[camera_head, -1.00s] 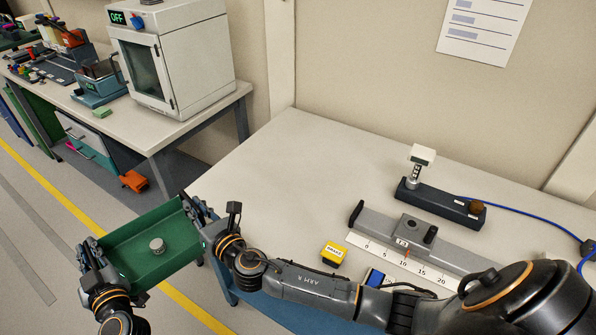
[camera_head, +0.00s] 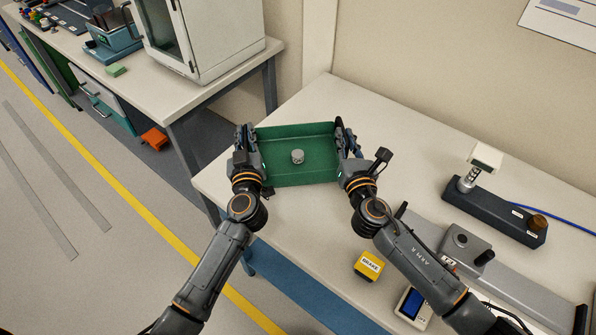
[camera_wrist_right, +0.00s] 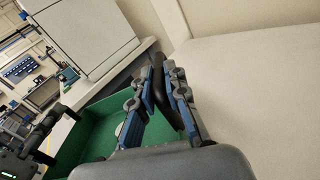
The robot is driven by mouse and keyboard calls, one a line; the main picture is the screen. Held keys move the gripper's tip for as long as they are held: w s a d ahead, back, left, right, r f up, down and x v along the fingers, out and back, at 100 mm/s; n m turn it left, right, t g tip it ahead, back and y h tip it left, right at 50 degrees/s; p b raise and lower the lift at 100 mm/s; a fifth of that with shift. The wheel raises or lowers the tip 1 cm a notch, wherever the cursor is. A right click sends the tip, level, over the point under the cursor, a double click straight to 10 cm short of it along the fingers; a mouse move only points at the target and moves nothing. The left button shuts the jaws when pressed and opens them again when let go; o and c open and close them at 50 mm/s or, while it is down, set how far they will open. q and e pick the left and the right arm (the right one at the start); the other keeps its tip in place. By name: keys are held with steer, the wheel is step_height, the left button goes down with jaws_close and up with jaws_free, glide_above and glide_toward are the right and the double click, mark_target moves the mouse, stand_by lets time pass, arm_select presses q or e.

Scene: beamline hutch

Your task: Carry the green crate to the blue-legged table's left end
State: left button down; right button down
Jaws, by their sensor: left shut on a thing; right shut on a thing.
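The green crate (camera_head: 310,174) is held between my two grippers over the left end of the blue-legged table (camera_head: 405,128). A small grey knurled cylinder (camera_head: 298,156) stands inside it. My left gripper (camera_head: 250,146) is shut on the crate's left side and my right gripper (camera_head: 345,142) is shut on its right side. In the right wrist view my right gripper (camera_wrist_right: 168,88) has its fingers around a dark handle at the crate's (camera_wrist_right: 88,135) end. The crate looks level; I cannot tell whether its bottom touches the tabletop.
A yellow BRAKE box (camera_head: 368,265), a handheld meter (camera_head: 413,306), a grey rail (camera_head: 500,272) and a dark stand (camera_head: 500,208) occupy the table's right part. Left across a gap is another bench with a white oven (camera_head: 205,40). An orange object (camera_head: 154,139) lies on the floor.

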arm_select(q)
steer(key=shift+s+a, duration=0.15)
arm_select(e)
steer(key=shift+d+r, duration=0.15)
steer(key=shift+d, duration=0.1)
